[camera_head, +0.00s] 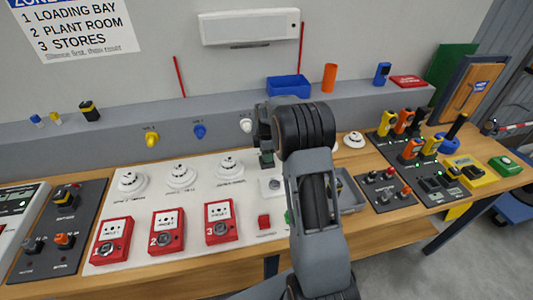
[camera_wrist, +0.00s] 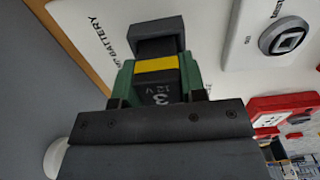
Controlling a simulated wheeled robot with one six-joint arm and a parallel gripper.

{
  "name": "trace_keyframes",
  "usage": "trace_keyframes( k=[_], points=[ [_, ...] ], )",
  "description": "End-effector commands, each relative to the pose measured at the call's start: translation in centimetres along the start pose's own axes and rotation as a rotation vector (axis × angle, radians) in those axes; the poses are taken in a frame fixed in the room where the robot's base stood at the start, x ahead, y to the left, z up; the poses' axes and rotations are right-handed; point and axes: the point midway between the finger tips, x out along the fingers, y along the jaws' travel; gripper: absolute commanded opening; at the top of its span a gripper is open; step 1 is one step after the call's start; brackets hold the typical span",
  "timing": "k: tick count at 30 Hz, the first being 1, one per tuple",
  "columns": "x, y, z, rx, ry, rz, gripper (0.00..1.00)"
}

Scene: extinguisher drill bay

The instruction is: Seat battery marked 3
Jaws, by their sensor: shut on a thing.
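The battery marked 3 (camera_wrist: 158,92) is black with a yellow band and a white 3 in the wrist view. My gripper (camera_wrist: 157,80) is shut on it, with a green finger on each side. A dark grey battery holder (camera_wrist: 157,30) on the white board lies just beyond the battery's far end. The battery's end meets or overlaps the holder's near edge; I cannot tell how far in it is. In the head view my gripper (camera_head: 266,158) is low over the white board (camera_head: 150,205), right of the detectors, and my arm hides much of that spot.
Three red call points, the nearest (camera_head: 221,222), line the board's front, with white detectors (camera_head: 230,167) behind. A grey tray (camera_head: 351,192) is partly hidden by my arm. Radios (camera_head: 387,122) stand at right.

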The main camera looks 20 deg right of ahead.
Motion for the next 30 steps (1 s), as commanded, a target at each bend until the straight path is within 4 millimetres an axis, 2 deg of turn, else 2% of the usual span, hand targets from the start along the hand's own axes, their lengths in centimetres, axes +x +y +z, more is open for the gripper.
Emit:
trace_keyframes(
  k=[13, 14, 22, 27, 30],
  points=[
    [0.38, 0.03, 0.0, 0.0, 0.0, 0.001, 0.05],
    [0.38, 0.02, 0.0, 0.0, 0.0, 0.001, 0.4],
    [0.4, 0.01, 0.0, 0.0, 0.0, 0.001, 0.66],
    [0.42, 0.0, 0.0, 0.0, 0.0, 0.0, 0.68],
    [0.48, -0.03, 0.0, 0.0, 0.0, -0.001, 0.77]
  ],
)
